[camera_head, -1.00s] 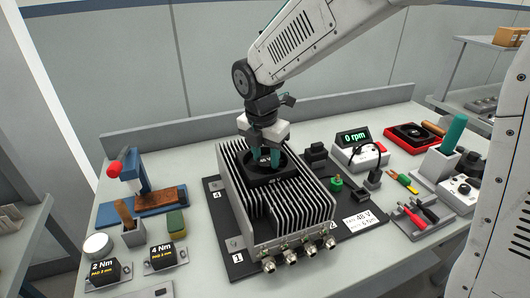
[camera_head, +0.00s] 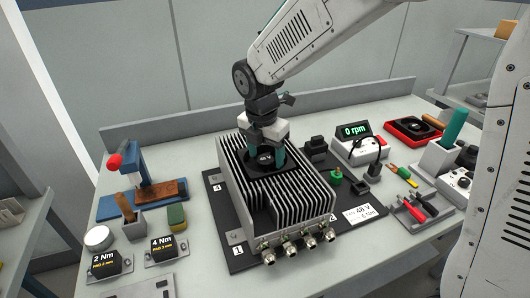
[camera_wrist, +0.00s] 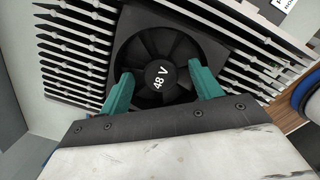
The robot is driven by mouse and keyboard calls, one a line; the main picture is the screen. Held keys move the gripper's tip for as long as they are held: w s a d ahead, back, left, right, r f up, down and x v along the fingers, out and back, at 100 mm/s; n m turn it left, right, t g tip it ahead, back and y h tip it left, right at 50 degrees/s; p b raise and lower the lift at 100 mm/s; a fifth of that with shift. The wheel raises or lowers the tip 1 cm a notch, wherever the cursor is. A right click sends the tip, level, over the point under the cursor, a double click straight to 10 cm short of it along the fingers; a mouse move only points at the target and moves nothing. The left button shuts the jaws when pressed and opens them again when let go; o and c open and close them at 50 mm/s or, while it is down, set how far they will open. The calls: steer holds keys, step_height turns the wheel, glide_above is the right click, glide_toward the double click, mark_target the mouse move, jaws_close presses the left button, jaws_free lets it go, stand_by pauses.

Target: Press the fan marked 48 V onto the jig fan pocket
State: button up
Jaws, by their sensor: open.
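The black square fan (camera_head: 283,171) sits among the fins of the grey finned housing (camera_head: 310,205), in the pocket at its top, looking about level with the fin tops. In the wrist view the fan (camera_wrist: 128,48) shows "48 V" on its hub, and fins surround its frame. The pocket itself is hidden under the fan. My gripper (camera_head: 266,160) is over the fan, pointing down. Its two teal fingers are apart on either side of the hub in the wrist view (camera_wrist: 163,84); I cannot tell whether they touch the fan.
The housing stands on a black jig plate (camera_head: 240,258) with a "48 V" label (camera_head: 363,214). A red tray (camera_head: 393,125) holding another black fan-like part is at back right. A meter reading "0 rpm" (camera_head: 354,130) stands right of the housing. Torque blocks (camera_head: 163,249) stand front left.

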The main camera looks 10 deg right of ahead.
mark_target(264, 161)
steer(key=r, duration=0.7)
steer(key=shift+s+a+r, duration=0.35)
steer(key=shift+s+d+f+m, duration=0.1)
steer(key=shift+s+m, duration=0.1)
steer(key=shift+m, duration=0.9)
steer(key=s+d+m, duration=0.2)
steer(key=s+m, duration=0.1)
steer(key=m, duration=0.1)
steer(key=s+d+m+g, duration=0.1)
steer(key=s+d+m, duration=0.1)
steer(key=s+m, duration=0.1)
steer(key=s+d+m, duration=0.2)
steer(key=s+m, duration=0.2)
steer(key=m, duration=0.1)
steer(key=shift+d, duration=0.4)
steer(key=s+d+r+m, duration=0.1)
steer(key=s+d+m, duration=0.4)
steer(key=s+m, duration=0.1)
steer(key=s+d+r+m+t+y, duration=0.1)
steer(key=s+d+m, duration=0.4)
steer(key=s, duration=0.4)
steer(key=shift+s+d+r+m, duration=0.2)
steer(key=shift+s+d+m, duration=0.1)
steer(key=shift+m, duration=0.6)
